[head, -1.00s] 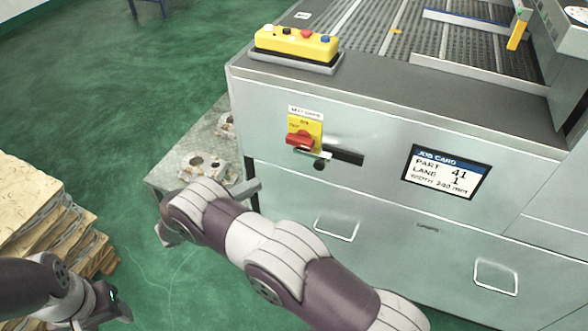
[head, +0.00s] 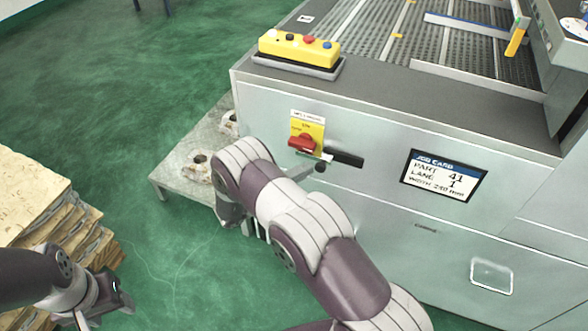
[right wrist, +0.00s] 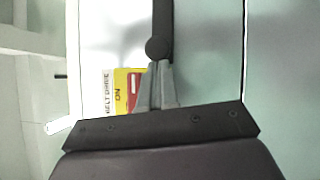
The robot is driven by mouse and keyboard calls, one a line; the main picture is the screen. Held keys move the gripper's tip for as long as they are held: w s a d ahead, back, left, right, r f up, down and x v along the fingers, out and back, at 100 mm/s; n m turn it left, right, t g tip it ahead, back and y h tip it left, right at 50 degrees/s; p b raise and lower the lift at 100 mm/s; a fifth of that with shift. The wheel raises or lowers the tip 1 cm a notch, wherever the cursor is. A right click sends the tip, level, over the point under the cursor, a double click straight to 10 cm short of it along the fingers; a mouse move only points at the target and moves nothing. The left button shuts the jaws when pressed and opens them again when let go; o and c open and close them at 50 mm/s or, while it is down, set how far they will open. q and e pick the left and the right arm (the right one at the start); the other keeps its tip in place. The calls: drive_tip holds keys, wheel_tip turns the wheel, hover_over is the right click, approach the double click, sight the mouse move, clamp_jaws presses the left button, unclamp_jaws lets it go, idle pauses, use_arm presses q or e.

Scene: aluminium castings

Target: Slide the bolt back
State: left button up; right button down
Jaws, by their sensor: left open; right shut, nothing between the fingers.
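The bolt's round black knob (head: 320,167) sits at the left end of a dark slot (head: 345,159) in the machine's front panel. A pale metal piece lies beside it, under the red handle of the yellow switch plate (head: 306,134). In the right wrist view the knob (right wrist: 155,47) is just beyond the tips of my right gripper (right wrist: 158,68), which is shut and empty; whether they touch I cannot tell. My left gripper (head: 108,304) is open and empty at lower left, far from the bolt.
A job card display (head: 444,176) and a drawer handle (head: 492,276) are on the panel. A yellow button box (head: 299,48) stands on top. A low table (head: 180,160) with castings is behind my right arm; stacked pale sheets (head: 30,195) stand at left.

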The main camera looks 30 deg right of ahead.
drive_tip(key=shift+s, duration=0.1)
drive_tip(key=s+d+p, duration=0.2)
drive_tip(key=s, duration=0.1)
drive_tip(key=shift+s+d, duration=0.15)
drive_tip(key=shift+d, duration=0.25)
